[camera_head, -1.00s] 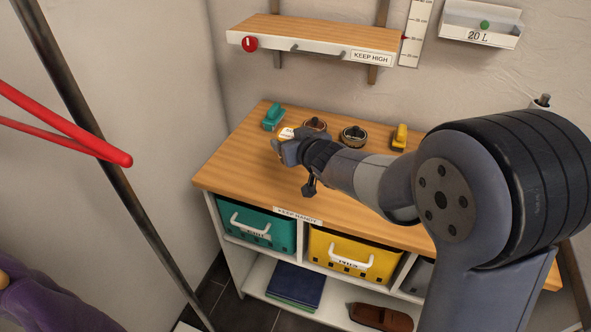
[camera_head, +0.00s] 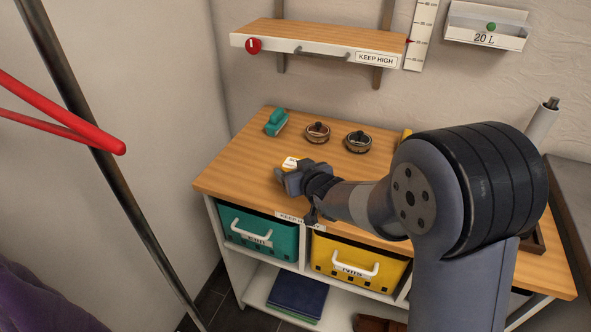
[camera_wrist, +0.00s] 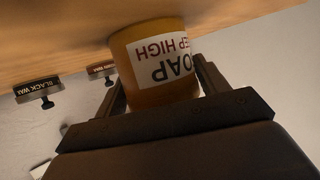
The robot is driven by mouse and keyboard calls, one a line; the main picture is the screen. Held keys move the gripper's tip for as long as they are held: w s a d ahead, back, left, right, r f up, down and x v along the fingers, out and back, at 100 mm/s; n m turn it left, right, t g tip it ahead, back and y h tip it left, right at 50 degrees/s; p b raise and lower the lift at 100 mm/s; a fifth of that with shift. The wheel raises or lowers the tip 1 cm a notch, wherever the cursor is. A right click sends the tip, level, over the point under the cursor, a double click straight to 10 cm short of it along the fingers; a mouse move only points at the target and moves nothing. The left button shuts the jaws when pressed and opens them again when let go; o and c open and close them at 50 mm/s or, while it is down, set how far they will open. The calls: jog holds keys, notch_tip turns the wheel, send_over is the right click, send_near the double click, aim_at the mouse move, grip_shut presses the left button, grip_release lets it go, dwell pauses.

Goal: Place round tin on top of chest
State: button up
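The round tin (camera_head: 291,162) is yellow with a white label and sits between the fingers of my gripper (camera_head: 287,176), over the wooden worktop (camera_head: 235,165). In the wrist view the tin (camera_wrist: 145,92) fills the middle, its label reading SOAP and KEEP HIGH upside down. The fingers of my gripper (camera_wrist: 163,85) lie against its two sides. I cannot tell whether its base touches the worktop. No thing is clearly marked as the chest. A grey flat-topped thing (camera_head: 572,200) is cut off at the right edge, and I cannot tell whether it is the chest.
A teal block-like item (camera_head: 276,122) and two dark round items (camera_head: 317,132) (camera_head: 358,141) stand at the worktop's back. A teal bin (camera_head: 258,233) and yellow bin (camera_head: 355,262) are below. A shelf (camera_head: 320,40) marked KEEP HIGH hangs above.

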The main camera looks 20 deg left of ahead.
jog(key=o, duration=0.4)
jog(key=shift+r, duration=0.15)
jog(key=v, duration=1.2)
jog(key=shift+d+p, duration=0.1)
jog(key=shift+p, duration=0.3)
